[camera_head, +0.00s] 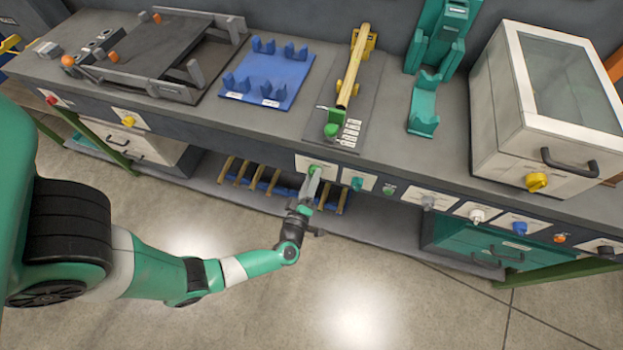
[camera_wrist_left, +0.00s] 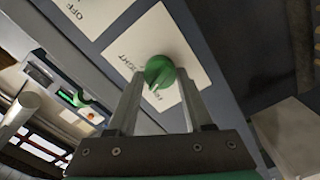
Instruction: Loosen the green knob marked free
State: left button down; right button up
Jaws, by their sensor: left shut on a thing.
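The green knob (camera_head: 315,168) sits on a white plate on the front panel of the bench. In the left wrist view the green knob (camera_wrist_left: 160,70) is round with a ridge across it, on a plate (camera_wrist_left: 160,35) lettered with what looks like "TIGHT" and "FREE", partly covered. My left gripper (camera_head: 311,184) reaches the panel from below. In the left wrist view the fingers of my left gripper (camera_wrist_left: 158,82) stand on either side of the knob and are shut on it. The fingers hide part of the plate. My right gripper is out of view.
Right along the panel are a teal knob (camera_head: 357,183), a grey knob (camera_head: 428,202) and a blue knob (camera_head: 519,228). A lower shelf (camera_head: 225,195) with wooden rods is behind my left wrist. A clamp fixture (camera_head: 345,100) stands above. The floor in front is clear.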

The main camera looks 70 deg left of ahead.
pick_arm(q)
jog(key=n+b, duration=0.1)
jog(key=n, duration=0.3)
jog(key=shift+f+n, duration=0.1)
jog(key=shift+n, duration=0.3)
dwell(0.4)
jog(key=shift+c, duration=1.5)
grip_release()
jog(key=p+v, duration=0.2)
jog(key=v, duration=0.9)
jog(key=shift+s+d, duration=0.2)
jog(key=shift+d, duration=0.05)
